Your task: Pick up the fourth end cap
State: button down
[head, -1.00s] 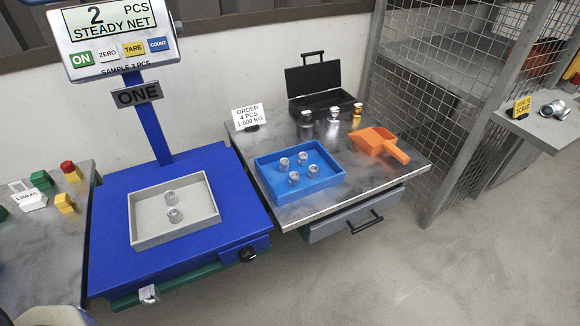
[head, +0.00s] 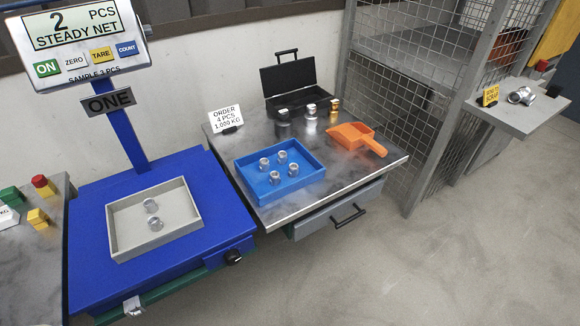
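Several small silvery end caps stand in the blue tray (head: 240,180) on the metal table in the head view. One is at the left (head: 264,163), one at the back (head: 281,157), one at the right (head: 293,169) and one at the front (head: 274,177). Two more silvery end caps, one behind (head: 150,205) and one in front (head: 155,223), sit in the grey tray (head: 115,234) on the blue scale (head: 85,215). The scale display (head: 75,27) reads 2 PCS, STEADY NET. My gripper is not in view.
An order card (head: 226,120), an orange scoop (head: 355,136), an open black case (head: 293,85) and several metal weights (head: 311,111) share the table. A wire cage (head: 400,90) stands right of it. A shelf (head: 518,112) holds silvery parts (head: 521,96). The floor in front is clear.

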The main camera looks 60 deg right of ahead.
aim_at(274, 176)
jog(key=k+l+u, duration=0.1)
jog(key=u, duration=0.3)
jog(key=k+l+u, duration=0.15)
jog(key=u, duration=0.2)
jog(key=k+l+u, duration=0.15)
jog(key=u, duration=0.25)
jog(key=k+l+u, duration=0.2)
jog(key=k, duration=0.3)
jog(key=k+l+u, duration=0.15)
jog(key=k, duration=0.4)
jog(key=k+l+u, duration=0.2)
jog(key=k, duration=0.35)
jog(key=k+l, duration=0.1)
jog(key=k, duration=0.45)
